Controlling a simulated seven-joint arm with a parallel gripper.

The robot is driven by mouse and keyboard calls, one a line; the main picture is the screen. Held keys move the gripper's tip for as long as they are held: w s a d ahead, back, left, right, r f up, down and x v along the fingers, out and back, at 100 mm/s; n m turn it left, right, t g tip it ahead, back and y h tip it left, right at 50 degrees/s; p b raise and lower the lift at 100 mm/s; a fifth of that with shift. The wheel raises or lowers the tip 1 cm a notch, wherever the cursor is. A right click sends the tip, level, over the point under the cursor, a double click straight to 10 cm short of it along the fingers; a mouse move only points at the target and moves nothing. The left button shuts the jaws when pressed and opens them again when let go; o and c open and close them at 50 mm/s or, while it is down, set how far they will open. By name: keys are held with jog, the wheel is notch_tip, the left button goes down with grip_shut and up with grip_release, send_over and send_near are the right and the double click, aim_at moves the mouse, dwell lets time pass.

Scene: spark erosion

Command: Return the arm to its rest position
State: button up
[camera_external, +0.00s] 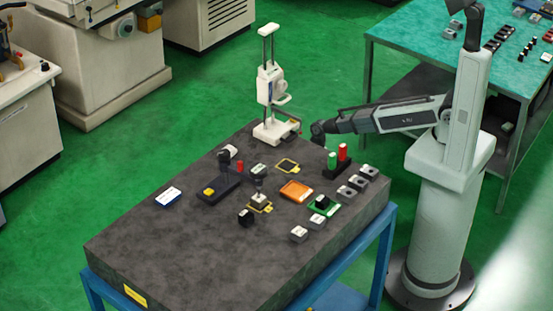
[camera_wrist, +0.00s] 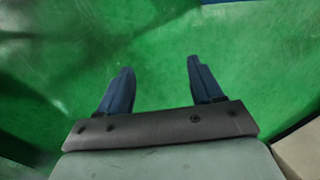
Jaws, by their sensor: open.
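My gripper (camera_wrist: 157,64) shows in the wrist view with its two dark blue fingers spread wide apart. Nothing is between them; only green floor shows beyond. In the external view my arm (camera_external: 400,115) stretches left from its pale column, and its dark end (camera_external: 318,131) is near the back right edge of the dark stone table. The fingers are too small to make out there.
The stone table (camera_external: 140,245) carries an orange tray (camera_external: 296,191), a black box with a yellow top (camera_external: 215,190), red and green cylinders, and several small grey blocks. A white height gauge (camera_external: 270,90) stands at its back. A teal bench (camera_external: 415,40) is at right.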

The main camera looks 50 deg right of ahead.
jog(key=s+d+f+n+g, duration=0.1)
jog(key=s+d, duration=0.4)
jog(key=s, duration=0.7)
jog(key=s+d+f+n+g+h, duration=0.1)
jog(key=s+d, duration=0.5)
jog(key=s, duration=0.6)
jog(key=s+d+f+n+g+h, duration=0.1)
jog(key=s+d+f+n+g, duration=0.2)
jog(key=s, duration=0.9)
notch_tip(320, 180, down, 4)
jog(key=shift+d+r+g, duration=0.15)
jog(key=shift+d+g, duration=0.65)
jog(key=shift+d, duration=0.45)
